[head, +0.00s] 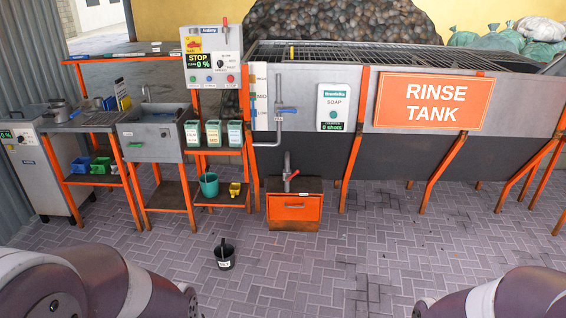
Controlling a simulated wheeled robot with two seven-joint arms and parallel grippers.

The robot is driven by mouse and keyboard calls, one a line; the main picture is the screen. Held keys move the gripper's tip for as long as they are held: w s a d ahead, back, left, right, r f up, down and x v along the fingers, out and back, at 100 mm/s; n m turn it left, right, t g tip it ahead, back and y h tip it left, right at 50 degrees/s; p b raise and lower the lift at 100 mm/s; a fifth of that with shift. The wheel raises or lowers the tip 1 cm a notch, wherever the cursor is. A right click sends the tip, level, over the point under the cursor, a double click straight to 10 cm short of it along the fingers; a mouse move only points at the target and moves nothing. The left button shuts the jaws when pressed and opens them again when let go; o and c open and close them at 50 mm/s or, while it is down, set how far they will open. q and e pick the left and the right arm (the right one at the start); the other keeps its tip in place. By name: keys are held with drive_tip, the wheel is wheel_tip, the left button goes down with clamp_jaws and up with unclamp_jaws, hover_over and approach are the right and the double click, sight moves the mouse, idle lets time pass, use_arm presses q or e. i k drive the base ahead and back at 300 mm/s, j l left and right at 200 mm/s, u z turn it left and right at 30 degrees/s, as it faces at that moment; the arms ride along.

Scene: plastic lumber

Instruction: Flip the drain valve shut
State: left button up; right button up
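The rinse tank (318,152) stands across the back with an orange sign. Under it a short grey drain pipe (287,160) comes down, with a small red valve handle (292,176) on it. The handle looks tilted to the side, but it is too small to tell whether the valve is open or shut. A second valve with a blue lever (287,110) sits higher, on the bent grey pipe at the tank's front; its lever lies about level. Only my arm links show at the bottom left and bottom right; both grippers are out of view, far from the valves.
An orange drawer box (294,207) stands on the floor below the drain pipe. Orange tank legs (353,150) stand right of the pipe. A sink (155,140) and shelves are left.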

sight(297, 172)
drive_tip(key=i+u, duration=0.1)
drive_tip(key=i, duration=1.1)
drive_tip(key=i+l+z, duration=0.1)
drive_tip(key=i+l, duration=0.2)
drive_tip(key=i, duration=0.2)
drive_tip(key=i+l+z, duration=0.15)
drive_tip(key=i+l, duration=0.15)
drive_tip(key=i, duration=0.2)
drive_tip(key=i+l+z, duration=0.1)
drive_tip(key=i, duration=0.4)
drive_tip(key=i+l+z, duration=0.1)
drive_tip(key=i+l, duration=0.2)
drive_tip(key=i, duration=0.2)
